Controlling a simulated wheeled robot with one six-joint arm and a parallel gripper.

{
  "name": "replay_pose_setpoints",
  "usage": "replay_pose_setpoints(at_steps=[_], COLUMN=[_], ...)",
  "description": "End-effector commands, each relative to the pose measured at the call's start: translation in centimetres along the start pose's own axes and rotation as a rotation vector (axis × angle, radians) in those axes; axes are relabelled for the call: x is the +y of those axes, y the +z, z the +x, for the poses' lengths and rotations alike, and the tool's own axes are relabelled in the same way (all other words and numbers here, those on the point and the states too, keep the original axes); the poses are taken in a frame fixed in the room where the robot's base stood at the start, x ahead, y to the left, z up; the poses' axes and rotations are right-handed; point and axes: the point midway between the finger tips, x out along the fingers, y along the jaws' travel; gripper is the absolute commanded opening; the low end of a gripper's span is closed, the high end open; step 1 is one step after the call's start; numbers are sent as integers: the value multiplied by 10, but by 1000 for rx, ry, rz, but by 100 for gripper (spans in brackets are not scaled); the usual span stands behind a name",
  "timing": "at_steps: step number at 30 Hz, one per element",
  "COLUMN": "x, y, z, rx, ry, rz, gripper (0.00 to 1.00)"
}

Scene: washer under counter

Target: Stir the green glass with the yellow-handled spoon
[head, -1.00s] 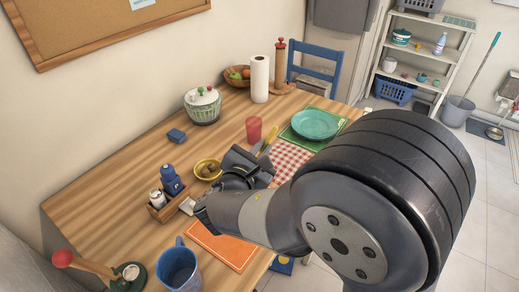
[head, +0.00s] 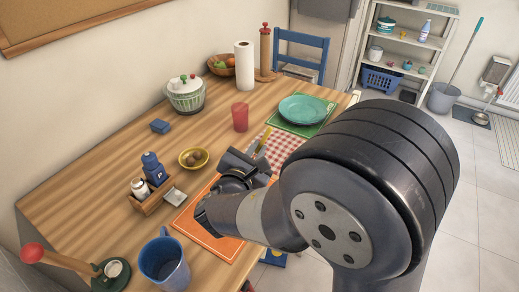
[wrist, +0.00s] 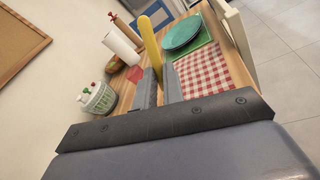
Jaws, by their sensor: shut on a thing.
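My gripper (wrist: 158,90) is shut on the yellow-handled spoon (wrist: 151,45). In the wrist view its yellow handle stands out beyond the two grey fingers; I cannot make out the bowl of the spoon. In the head view a small piece of yellow handle (head: 264,139) shows beyond my gripper (head: 258,158), which is above the table between the orange mat and the checked cloth. I see no green glass in either view. A red glass (head: 240,117) stands on the table beyond my gripper, apart from it.
A yellow bowl (head: 193,160), a caddy (head: 152,197) and a blue mug (head: 165,263) stand left of my gripper. An orange mat (head: 209,226) lies below. A teal plate (head: 303,108), paper roll (head: 245,66) and salad spinner (head: 186,94) stand farther back.

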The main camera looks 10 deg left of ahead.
Motion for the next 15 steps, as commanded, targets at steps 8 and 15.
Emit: replay_pose_setpoints(at_steps=[8, 15], x=[-1, -1], y=[-26, -45], z=[0, 0], rx=[1, 0], ry=[1, 0], rz=[-1, 0], gripper=[0, 0])
